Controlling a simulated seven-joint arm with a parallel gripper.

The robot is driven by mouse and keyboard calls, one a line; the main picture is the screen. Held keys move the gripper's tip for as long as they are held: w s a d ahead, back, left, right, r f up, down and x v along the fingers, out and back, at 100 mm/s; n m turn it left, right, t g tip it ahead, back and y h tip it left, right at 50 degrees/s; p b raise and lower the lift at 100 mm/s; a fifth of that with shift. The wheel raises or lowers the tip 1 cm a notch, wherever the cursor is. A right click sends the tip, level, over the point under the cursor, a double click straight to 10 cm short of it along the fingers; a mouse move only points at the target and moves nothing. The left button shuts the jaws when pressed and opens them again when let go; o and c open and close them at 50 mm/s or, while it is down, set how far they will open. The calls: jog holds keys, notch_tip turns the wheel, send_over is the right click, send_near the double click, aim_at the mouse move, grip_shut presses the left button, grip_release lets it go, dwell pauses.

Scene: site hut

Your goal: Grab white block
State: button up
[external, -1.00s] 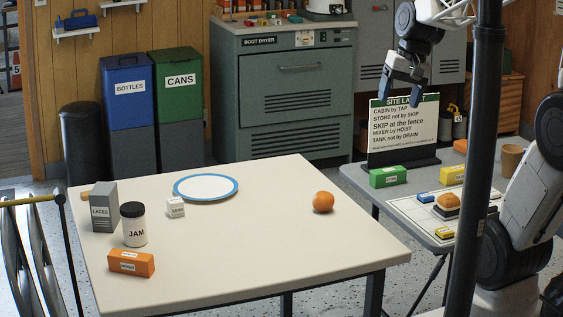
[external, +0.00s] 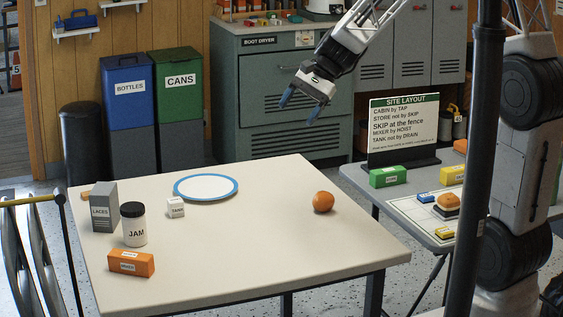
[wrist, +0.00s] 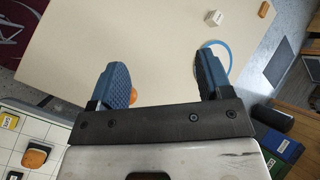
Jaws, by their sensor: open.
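The white block (external: 175,207), a small cube labelled TANK, sits on the cream table, just left of and in front of the blue-rimmed white plate (external: 206,195). It also shows near the top of the wrist view (wrist: 213,18). My gripper (external: 301,104) is open and empty, raised in the air near the table's back edge, to the right of the block and well apart from it. In the wrist view my gripper (wrist: 160,84) shows two blue-padded fingers spread apart, with bare table between them.
An orange fruit (external: 323,202) stands at the table's right. A jam jar (external: 135,226), a grey LACES box (external: 104,208) and an orange block (external: 131,263) stand left of the white block. The table's middle is clear. A dark pole (external: 480,150) stands at the right.

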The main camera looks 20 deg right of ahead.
jog(key=w+a+f+m+y, duration=0.3)
jog(key=w+a+f+m, duration=0.2)
jog(key=w+a+f, duration=0.65)
jog(key=m+y, duration=0.2)
jog(key=m, duration=0.3)
send_near(169, 207)
jog(key=shift+s+a+f, duration=0.2)
jog(key=shift+s+a, duration=0.15)
jog(key=shift+a, duration=0.1)
jog(key=shift+x, duration=1.3)
jog(key=shift+a, duration=0.1)
jog(key=shift+w+x, duration=0.2)
jog(key=shift+x, duration=2.35)
